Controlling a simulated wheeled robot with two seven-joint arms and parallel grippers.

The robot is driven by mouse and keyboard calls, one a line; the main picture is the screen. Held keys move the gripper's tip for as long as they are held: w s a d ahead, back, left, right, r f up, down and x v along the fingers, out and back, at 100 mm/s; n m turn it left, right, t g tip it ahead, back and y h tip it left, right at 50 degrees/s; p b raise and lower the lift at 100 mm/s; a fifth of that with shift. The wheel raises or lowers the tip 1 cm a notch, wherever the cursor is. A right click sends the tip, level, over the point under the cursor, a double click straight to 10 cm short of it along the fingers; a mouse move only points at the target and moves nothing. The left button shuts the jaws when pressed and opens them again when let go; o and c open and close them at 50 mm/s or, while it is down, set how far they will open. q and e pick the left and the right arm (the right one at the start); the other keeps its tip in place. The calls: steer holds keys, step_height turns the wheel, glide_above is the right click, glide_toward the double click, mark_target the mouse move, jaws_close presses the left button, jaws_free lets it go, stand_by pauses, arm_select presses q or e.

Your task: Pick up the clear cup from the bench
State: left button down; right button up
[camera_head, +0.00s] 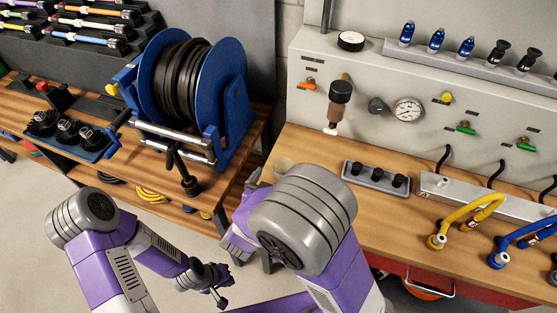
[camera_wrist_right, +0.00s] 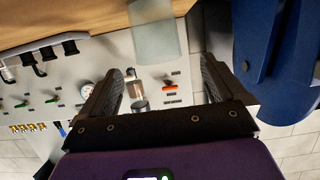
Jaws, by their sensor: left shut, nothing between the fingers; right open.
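The clear cup (camera_head: 283,166) stands on the wooden bench (camera_head: 310,146) near its left end, partly hidden behind my right arm in the head view. In the right wrist view, which is upside down, the see-through cup (camera_wrist_right: 152,38) is ahead of the fingertips, between their lines and apart from them. My right gripper (camera_wrist_right: 163,66) is open and empty; in the head view it (camera_head: 251,184) is mostly hidden by my forearm, just left of the cup. My left gripper (camera_head: 220,291) is shut and empty, low over the floor in front of the benches.
A blue hose reel (camera_head: 195,95) stands on the left bench, close to my right gripper. A grey block with black knobs (camera_head: 376,176) sits right of the cup. Behind is a panel with a gauge (camera_head: 407,111) and valves. Yellow (camera_head: 465,215) and blue hoses lie further right.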

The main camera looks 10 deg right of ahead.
mark_target(286, 162)
steer(key=shift+w+d+f, duration=0.25)
steer(key=shift+w+d, duration=0.05)
steer(key=shift+w, duration=0.15)
steer(key=b+x, duration=0.2)
steer(key=x, duration=0.3)
steer(key=shift+s+d+f, duration=0.1)
steer(key=shift+d+f, duration=0.05)
steer(key=shift+f, duration=0.05)
steer(key=shift+w+d, duration=0.15)
steer(key=shift+w, duration=0.1)
steer(key=shift+c, duration=0.3)
steer(key=c, duration=1)
